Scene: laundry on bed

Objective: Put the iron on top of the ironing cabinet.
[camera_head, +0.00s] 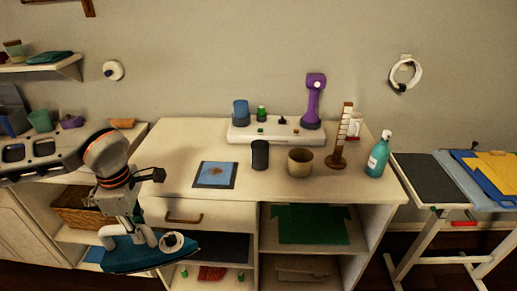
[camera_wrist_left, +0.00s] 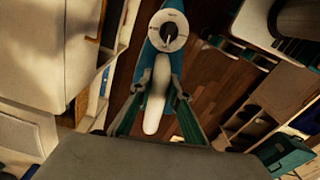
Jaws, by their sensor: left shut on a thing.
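The iron (camera_head: 150,256) has a teal body, a white handle and a white round dial. My left gripper (camera_head: 138,235) is shut on its handle and holds it in the air, in front of the cabinet's left side and below its top. In the left wrist view the iron (camera_wrist_left: 168,62) hangs between the fingers (camera_wrist_left: 158,98) with wooden floor behind it. The ironing cabinet (camera_head: 225,185) is cream, with a drawer and open shelves; I take it to be the one in the middle. My right gripper is not in view.
On the cabinet top stand a blue mat (camera_head: 215,174), a dark cup (camera_head: 260,154), a tan pot (camera_head: 300,161), a brown rack (camera_head: 339,145), a spray bottle (camera_head: 377,156) and a white tray (camera_head: 270,130). Bare top shows near the front edge. An ironing board (camera_head: 425,178) stands right.

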